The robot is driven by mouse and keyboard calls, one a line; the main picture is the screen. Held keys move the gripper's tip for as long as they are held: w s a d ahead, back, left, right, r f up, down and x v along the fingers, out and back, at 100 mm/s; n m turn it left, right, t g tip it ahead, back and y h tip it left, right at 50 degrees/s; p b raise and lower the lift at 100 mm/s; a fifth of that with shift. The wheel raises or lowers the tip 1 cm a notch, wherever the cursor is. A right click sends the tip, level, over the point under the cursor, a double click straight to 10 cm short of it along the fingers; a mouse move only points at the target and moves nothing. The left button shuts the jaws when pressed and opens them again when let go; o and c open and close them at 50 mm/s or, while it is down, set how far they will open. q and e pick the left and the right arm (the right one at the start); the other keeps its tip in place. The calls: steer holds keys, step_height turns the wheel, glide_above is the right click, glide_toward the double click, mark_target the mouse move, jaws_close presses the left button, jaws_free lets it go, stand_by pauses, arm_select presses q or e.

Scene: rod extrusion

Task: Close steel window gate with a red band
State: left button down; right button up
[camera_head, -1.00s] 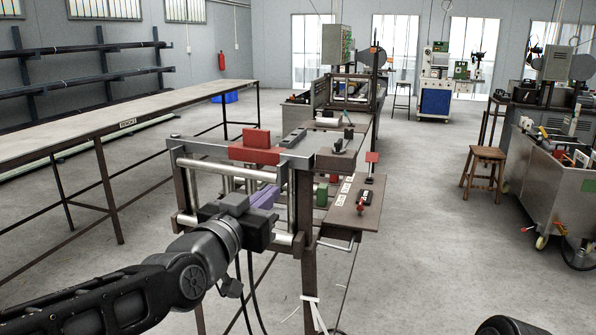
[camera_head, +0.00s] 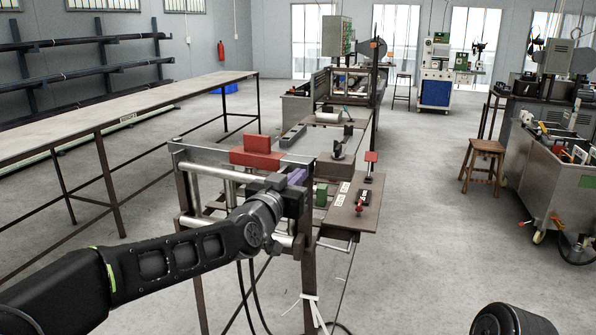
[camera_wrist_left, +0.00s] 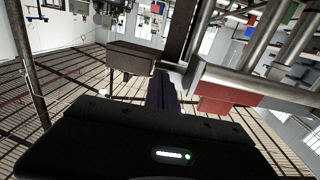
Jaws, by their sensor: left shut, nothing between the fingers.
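A steel-framed machine stands ahead with a grey top plate (camera_head: 203,150) and a red block (camera_head: 257,153) across it. Polished steel rods (camera_head: 212,170) run below the plate. The red part also shows in the left wrist view (camera_wrist_left: 226,97), beside the grey bar. I cannot tell which part is the gate or how far it stands open. My left gripper (camera_head: 297,177), with purple fingers, is shut and empty at the front right of the plate. Its fingers show in the left wrist view (camera_wrist_left: 164,90), close to the bar; contact is unclear. My right gripper is not in view.
A brown side shelf (camera_head: 362,213) with small levers and a red-topped post (camera_head: 371,157) stands right of the left gripper. A long table (camera_head: 130,108) is at the left.

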mark_target(305, 167)
arm_select(q)
steer(key=shift+w+d, duration=0.1)
steer(key=shift+w, duration=0.15)
steer(key=shift+n+t+y, duration=0.3)
steer(key=shift+n+y, duration=0.3)
steer(key=shift+y, duration=0.3)
steer(key=w+p, duration=0.1)
steer(key=w+d+p, duration=0.1)
steer(key=p, duration=0.1)
steer(key=w+d+p, duration=0.1)
steer(key=p, duration=0.1)
steer(key=shift+w+r, duration=0.3)
steer(key=shift+r, duration=0.05)
steer(key=shift+p, duration=0.35)
steer(key=shift+a, duration=0.15)
